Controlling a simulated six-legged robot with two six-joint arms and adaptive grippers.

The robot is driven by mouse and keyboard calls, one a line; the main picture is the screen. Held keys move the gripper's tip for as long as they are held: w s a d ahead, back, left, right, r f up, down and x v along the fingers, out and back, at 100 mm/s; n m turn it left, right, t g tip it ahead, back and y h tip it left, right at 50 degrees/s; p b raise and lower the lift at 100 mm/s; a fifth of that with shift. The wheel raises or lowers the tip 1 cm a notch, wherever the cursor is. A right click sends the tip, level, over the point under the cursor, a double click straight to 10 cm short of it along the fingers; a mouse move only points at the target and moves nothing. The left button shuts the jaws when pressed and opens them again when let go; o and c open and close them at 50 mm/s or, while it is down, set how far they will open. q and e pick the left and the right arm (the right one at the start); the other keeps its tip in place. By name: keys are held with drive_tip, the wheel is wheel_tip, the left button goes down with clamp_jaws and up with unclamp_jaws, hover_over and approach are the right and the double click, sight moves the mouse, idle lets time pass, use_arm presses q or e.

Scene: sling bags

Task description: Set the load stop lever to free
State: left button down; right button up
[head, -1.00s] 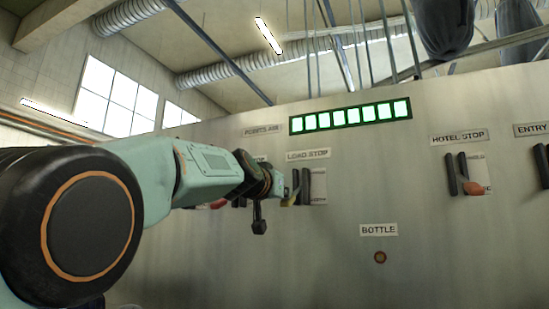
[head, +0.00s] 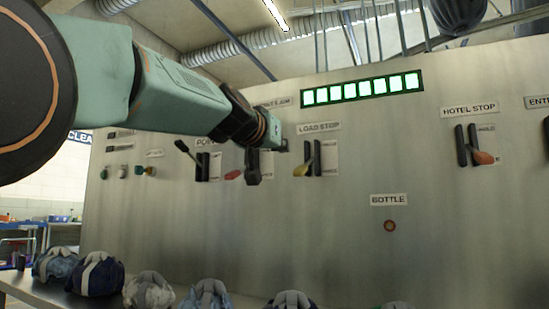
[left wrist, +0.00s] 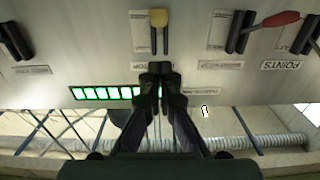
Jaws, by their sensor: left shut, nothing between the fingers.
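The load stop lever (head: 302,170) has a yellow handle and sits in a black slotted mount under the LOAD STOP label (head: 318,127). Its handle hangs low, at the lower left of the mount, and the small position words are too small to read. In the left wrist view, the panel appears upside down and the yellow handle (left wrist: 159,18) is beyond the fingertips. My left gripper (head: 284,147) is shut and empty, just left of the mount and above the handle; its fingers (left wrist: 160,68) look apart from the lever. My right gripper is out of view.
Left of it are a red-handled lever (head: 233,174) and a POINTS lever (head: 187,150). A hotel stop lever (head: 482,157) is at right. A BOTTLE button (head: 389,226) is below, and a green-lit display (head: 362,88) above. Several bags (head: 98,275) lie along the bottom.

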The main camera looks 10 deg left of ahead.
use_arm(q)
drive_tip(key=s, duration=0.1)
drive_tip(key=s+b, duration=0.1)
drive_tip(key=shift+s+a+f, duration=0.2)
drive_tip(key=shift+s+f, duration=0.1)
drive_tip(key=shift+f, duration=0.05)
drive_tip(key=shift+w, duration=0.1)
idle(0.3)
